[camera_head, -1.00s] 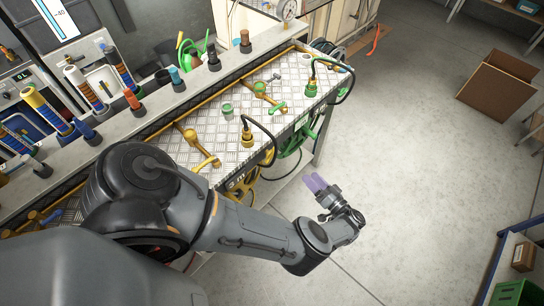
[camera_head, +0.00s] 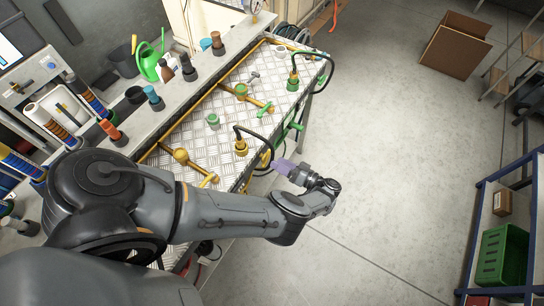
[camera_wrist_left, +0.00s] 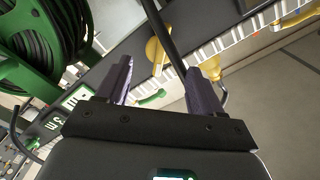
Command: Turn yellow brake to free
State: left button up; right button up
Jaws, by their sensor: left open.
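On the bench top a yellow lever arm (camera_head: 193,165) with a round hub lies near a yellow hose fitting (camera_head: 241,147) that has a black hose. No label shows which yellow part is the brake. My left gripper (camera_head: 283,167), with purple fingers, is just off the bench's front edge, near the yellow fitting and apart from it. In the left wrist view the left gripper (camera_wrist_left: 160,82) is open, its fingers spread and nothing between them. A yellow rounded part (camera_wrist_left: 156,54) shows beyond the fingers, and another yellow part (camera_wrist_left: 296,74) is at the right. My right gripper is out of view.
A green hose reel (camera_wrist_left: 30,75) with black hose fills the upper left of the left wrist view. A green lever (camera_head: 254,100) and green fitting (camera_head: 292,83) stand farther along the bench. The floor to the right is clear up to a blue shelf (camera_head: 480,210).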

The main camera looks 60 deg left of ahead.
aim_at(264, 157)
pick_arm(q)
jog(key=p+x, duration=0.1)
jog(key=x, duration=0.3)
jog(key=c, duration=1)
